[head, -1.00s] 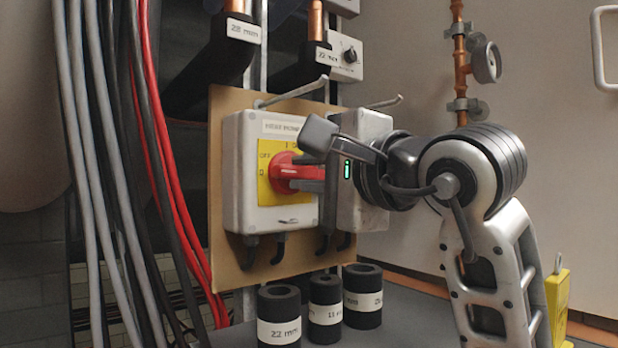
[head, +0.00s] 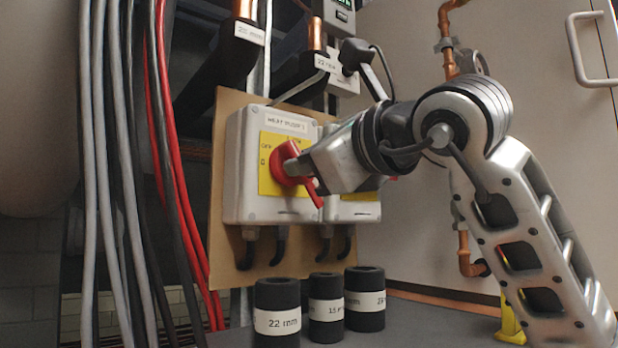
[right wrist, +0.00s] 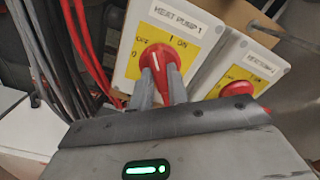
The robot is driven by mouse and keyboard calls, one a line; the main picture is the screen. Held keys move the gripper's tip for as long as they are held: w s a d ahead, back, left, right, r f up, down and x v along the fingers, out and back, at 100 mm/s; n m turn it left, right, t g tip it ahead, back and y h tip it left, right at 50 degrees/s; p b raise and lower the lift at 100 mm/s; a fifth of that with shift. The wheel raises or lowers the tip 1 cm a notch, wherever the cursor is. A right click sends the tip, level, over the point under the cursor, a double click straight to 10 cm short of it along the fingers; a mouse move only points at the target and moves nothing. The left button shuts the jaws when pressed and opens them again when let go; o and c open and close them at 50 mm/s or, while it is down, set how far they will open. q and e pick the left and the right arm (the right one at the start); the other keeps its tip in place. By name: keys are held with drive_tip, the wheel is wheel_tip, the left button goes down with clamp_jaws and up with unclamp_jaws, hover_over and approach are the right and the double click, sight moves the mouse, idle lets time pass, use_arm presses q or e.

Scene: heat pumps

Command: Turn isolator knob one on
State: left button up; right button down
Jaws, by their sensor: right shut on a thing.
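The isolator for heat pump 1 is a grey box (head: 238,180) with a yellow plate and a red knob (head: 286,165), in the head view. In the right wrist view the red knob (right wrist: 156,57) sits under the "HEAT PUMP 1" label, with OFF to its left and I ON to its right. Its handle is tilted, upper left to lower right in the head view, and appears to lie between the two marks. My right gripper (head: 308,165) is shut on the knob, with its fingers (right wrist: 160,88) either side of the handle. My left gripper is out of view.
A second isolator box (head: 352,208) with a red knob (right wrist: 238,88) stands close on the right, partly behind my right gripper. Black insulation pieces (head: 277,300) stand below. Grey and red cables (head: 165,150) hang at left. A copper pipe (head: 450,60) runs at right.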

use_arm(q)
drive_tip(key=b, duration=0.2)
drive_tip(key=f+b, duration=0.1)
drive_tip(key=b, duration=0.1)
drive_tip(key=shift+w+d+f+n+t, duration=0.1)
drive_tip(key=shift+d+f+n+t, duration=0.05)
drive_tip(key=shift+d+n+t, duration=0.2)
use_arm(e)
drive_tip(key=m, duration=0.7)
drive_tip(key=c, duration=1.4)
unclamp_jaws()
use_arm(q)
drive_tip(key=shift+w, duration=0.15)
use_arm(e)
drive_tip(key=shift+o, duration=0.2)
